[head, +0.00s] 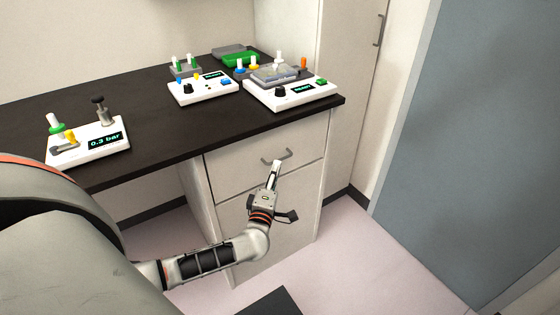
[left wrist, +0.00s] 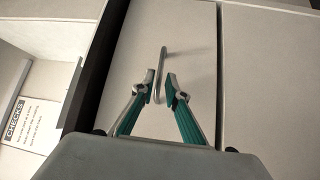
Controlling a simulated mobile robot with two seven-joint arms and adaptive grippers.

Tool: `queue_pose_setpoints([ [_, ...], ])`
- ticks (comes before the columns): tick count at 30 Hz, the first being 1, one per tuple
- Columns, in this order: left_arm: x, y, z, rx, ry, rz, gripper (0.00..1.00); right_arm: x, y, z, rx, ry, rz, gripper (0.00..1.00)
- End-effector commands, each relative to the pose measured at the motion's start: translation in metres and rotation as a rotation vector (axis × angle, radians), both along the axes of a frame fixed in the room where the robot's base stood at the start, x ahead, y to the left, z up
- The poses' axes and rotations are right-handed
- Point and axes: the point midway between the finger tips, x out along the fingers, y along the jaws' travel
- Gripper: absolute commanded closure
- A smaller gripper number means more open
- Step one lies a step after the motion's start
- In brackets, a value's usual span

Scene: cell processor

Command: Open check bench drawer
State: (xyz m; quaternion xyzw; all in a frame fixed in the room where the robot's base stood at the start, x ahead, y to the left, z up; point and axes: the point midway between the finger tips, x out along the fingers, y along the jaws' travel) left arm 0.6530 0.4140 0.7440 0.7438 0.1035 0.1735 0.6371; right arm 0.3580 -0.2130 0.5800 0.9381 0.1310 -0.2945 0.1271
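The check bench drawer (head: 232,164) is the upper front under the dark benchtop, and it looks shut, flush with the panel below. Its grey bar handle (head: 287,155) is near the middle of the front. My left gripper (head: 277,164) is just in front of the handle. In the left wrist view the left gripper (left wrist: 160,80) has its fingertips apart, with the handle (left wrist: 163,62) lying between them in the picture. I cannot tell whether the fingers touch the handle. The drawer front (left wrist: 190,45) fills the middle of that view. My right gripper is not in view.
The dark benchtop (head: 150,152) holds a pressure device (head: 90,145) reading 0.3 bar and two white devices (head: 205,92) (head: 290,98) toward the back. A lower panel (head: 300,215) is below the drawer. Open floor (head: 360,265) lies to the right, before a grey-blue door (head: 470,130).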

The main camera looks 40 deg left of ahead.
Motion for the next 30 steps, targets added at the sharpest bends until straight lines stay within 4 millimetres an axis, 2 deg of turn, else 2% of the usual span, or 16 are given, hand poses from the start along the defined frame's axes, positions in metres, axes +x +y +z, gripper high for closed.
queue_pose_setpoints([
  [6,0.031,0.011,0.003,0.003,0.001,-0.002,0.86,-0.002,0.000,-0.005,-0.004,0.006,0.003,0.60],
  [12,0.044,0.017,0.005,0.003,0.001,-0.002,0.86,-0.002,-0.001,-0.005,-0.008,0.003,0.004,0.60],
  [20,0.046,0.018,0.006,0.002,0.000,-0.002,0.86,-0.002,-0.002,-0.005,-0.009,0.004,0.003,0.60],
  [23,0.046,0.018,0.006,0.002,0.000,-0.002,1.00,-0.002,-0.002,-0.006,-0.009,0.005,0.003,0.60],
  [30,0.045,0.017,0.006,0.002,0.000,-0.003,1.00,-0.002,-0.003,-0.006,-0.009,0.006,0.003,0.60],
])
